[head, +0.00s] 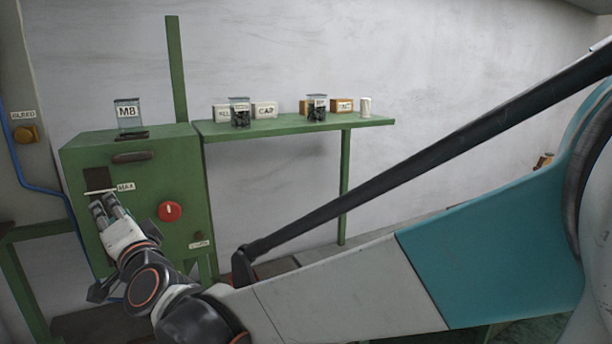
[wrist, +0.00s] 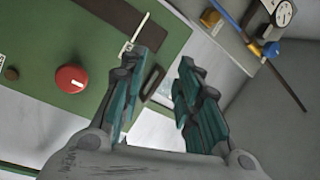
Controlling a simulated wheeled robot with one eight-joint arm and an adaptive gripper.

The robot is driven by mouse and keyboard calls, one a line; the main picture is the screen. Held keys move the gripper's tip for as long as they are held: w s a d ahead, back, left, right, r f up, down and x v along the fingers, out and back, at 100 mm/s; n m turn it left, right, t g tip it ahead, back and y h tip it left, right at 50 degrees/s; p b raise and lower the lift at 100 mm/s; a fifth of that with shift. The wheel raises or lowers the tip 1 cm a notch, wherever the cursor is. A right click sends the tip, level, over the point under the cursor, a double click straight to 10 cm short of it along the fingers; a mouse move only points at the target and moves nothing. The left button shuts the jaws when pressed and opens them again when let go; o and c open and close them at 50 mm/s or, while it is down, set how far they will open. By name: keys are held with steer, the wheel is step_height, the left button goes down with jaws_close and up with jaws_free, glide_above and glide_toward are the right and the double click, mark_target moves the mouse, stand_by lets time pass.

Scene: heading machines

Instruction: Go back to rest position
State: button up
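My gripper (head: 108,208) is in front of the green machine cabinet (head: 185,163), near its dark slot (head: 98,178) and the MAX label (head: 126,187). In the wrist view its two teal-padded fingers (wrist: 160,95) stand apart with nothing between them. The cabinet face (wrist: 45,60) fills the left of that view, with the red knob (wrist: 70,79) to the left of the fingers. The head view shows the same red knob (head: 169,211) to the right of my gripper. I cannot tell whether the fingers touch the cabinet.
A green shelf (head: 290,127) right of the cabinet holds small boxes and jars, including a white cylinder (head: 365,107). A clear M8 container (head: 127,113) stands on the cabinet. A blue pipe (head: 35,188) runs along the left wall. A gauge (wrist: 284,13) shows in the wrist view.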

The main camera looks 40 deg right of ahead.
steer(key=s+a+f+n+g+y+b, duration=0.1)
steer(key=s+f+n+g+y+b, duration=0.1)
steer(key=s+f+n+b, duration=0.3)
steer(key=s+a+f+n+g+y+b, duration=0.1)
steer(key=s+f+n+g+b, duration=0.1)
steer(key=f, duration=0.6)
steer(key=s+d+f+n+g+h+b, duration=0.1)
steer(key=s+d+f+n+g+b, duration=0.2)
steer(key=s+f, duration=0.6)
steer(key=s+d+f+n+g+h+b, duration=0.2)
steer(key=s+d+f+g+b, duration=0.3)
steer(key=f, duration=1.2)
steer(key=s+n+b, duration=0.1)
steer(key=s+b, duration=0.1)
steer(key=s, duration=0.2)
steer(key=shift+s+d+b, duration=0.25)
steer(key=shift+s+b, duration=0.15)
